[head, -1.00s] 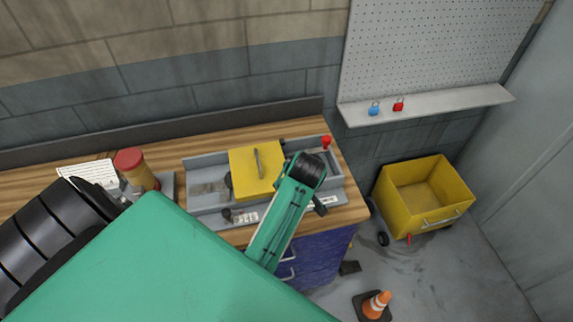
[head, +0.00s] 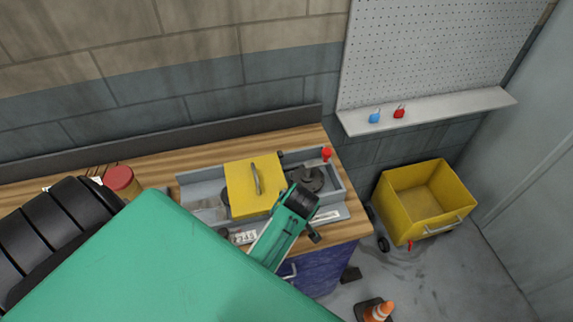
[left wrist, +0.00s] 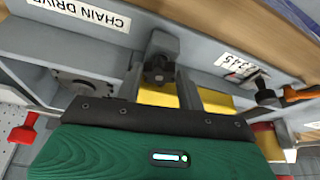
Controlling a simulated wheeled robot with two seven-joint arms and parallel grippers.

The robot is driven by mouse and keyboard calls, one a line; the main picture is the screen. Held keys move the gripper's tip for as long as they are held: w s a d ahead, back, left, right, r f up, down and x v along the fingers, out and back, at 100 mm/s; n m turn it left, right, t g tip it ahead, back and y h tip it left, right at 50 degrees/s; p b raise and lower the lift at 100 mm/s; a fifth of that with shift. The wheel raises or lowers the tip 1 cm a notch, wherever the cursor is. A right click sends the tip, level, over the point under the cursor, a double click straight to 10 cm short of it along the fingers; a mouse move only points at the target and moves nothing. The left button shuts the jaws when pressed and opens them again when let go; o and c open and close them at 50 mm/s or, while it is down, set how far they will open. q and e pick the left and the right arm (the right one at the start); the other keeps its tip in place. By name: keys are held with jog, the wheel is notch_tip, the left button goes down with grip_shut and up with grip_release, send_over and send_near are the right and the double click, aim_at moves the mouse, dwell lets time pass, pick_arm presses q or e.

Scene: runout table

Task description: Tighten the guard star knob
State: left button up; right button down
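The dark star knob (left wrist: 158,70) sits on a grey bracket on the front of the grey chain drive housing (head: 196,186). In the left wrist view my left gripper (left wrist: 161,84) has one finger on each side of the knob, with gaps visible, so it is open around it. Whether a finger touches the knob I cannot tell. The yellow guard (head: 240,190) lies over the housing and its edge shows behind the fingers. My right gripper is not in view.
A sprocket (head: 309,179) and a red knob (head: 327,153) are at the housing's right end. A counter label (left wrist: 237,65), black knob (left wrist: 266,97) and orange-handled thing (left wrist: 300,95) lie beside the gripper. A red-capped container (head: 119,178) stands left. A yellow cart (head: 425,205) is on the floor.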

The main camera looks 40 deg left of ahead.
pick_arm(q)
jog(key=shift+c, duration=1)
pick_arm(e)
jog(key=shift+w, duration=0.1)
pick_arm(q)
jog(key=shift+a+m, duration=0.1)
jog(key=shift+m, duration=0.2)
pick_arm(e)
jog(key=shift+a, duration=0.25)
pick_arm(q)
jog(key=shift+s+m+t, duration=0.1)
jog(key=shift+m+t, duration=0.2)
jog(key=shift+m, duration=0.3)
jog(key=shift+a+m+t+h, duration=0.2)
jog(key=shift+m+t+h, duration=0.15)
jog(key=shift+m, duration=0.75)
jog(key=shift+s+a+r+m+t+h, duration=0.1)
jog(key=shift+m+t+h, duration=0.2)
jog(key=shift+m, duration=0.65)
jog(key=shift+s+m+t+h, duration=0.1)
jog(key=shift+m+h, duration=0.25)
jog(key=shift+m, duration=0.6)
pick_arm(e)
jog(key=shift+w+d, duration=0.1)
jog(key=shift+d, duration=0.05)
